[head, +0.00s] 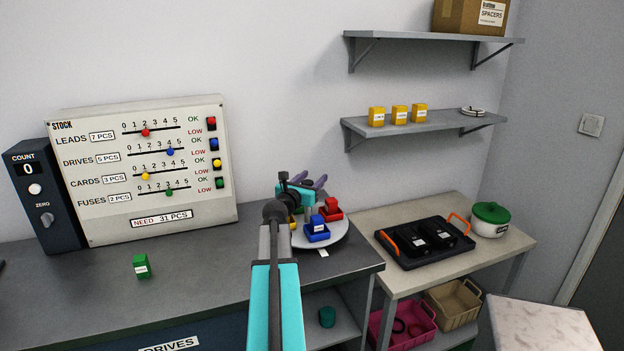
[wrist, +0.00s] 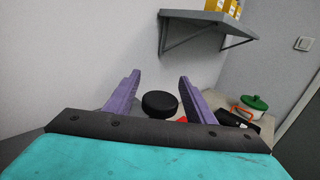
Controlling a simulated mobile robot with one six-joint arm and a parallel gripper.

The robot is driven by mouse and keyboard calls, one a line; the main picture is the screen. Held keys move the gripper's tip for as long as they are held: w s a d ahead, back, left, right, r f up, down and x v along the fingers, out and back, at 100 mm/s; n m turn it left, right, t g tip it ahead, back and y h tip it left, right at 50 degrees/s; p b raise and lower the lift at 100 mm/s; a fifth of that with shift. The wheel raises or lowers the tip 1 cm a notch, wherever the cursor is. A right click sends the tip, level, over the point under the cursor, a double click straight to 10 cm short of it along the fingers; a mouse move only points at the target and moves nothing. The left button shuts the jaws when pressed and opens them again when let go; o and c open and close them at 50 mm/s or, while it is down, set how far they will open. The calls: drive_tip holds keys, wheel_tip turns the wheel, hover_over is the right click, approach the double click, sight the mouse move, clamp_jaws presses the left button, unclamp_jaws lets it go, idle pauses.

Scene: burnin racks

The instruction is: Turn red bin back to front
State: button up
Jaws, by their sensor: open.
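The red bin (head: 331,210) sits on a round pale turntable (head: 335,236) at the right end of the dark counter. A blue bin (head: 317,232) with a white label is in front of it, and a yellow bin (head: 293,226) is partly hidden behind my arm. My gripper (head: 314,182) is above and behind the bins, its purple fingers apart with nothing held. In the wrist view the fingers (wrist: 157,85) are spread; a black round thing (wrist: 160,103) shows beyond them. A small red patch (wrist: 183,119) beside the right finger may be the red bin.
A stock panel (head: 150,170) with sliders stands against the wall. A green box (head: 142,266) is on the counter. To the right, a table bears a black tray (head: 400,252) and a white pot (head: 490,225).

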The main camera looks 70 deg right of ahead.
drive_tip(key=shift+c, duration=0.5)
clamp_jaws()
drive_tip(key=shift+s+d, duration=0.1)
drive_tip(key=shift+s, duration=0.1)
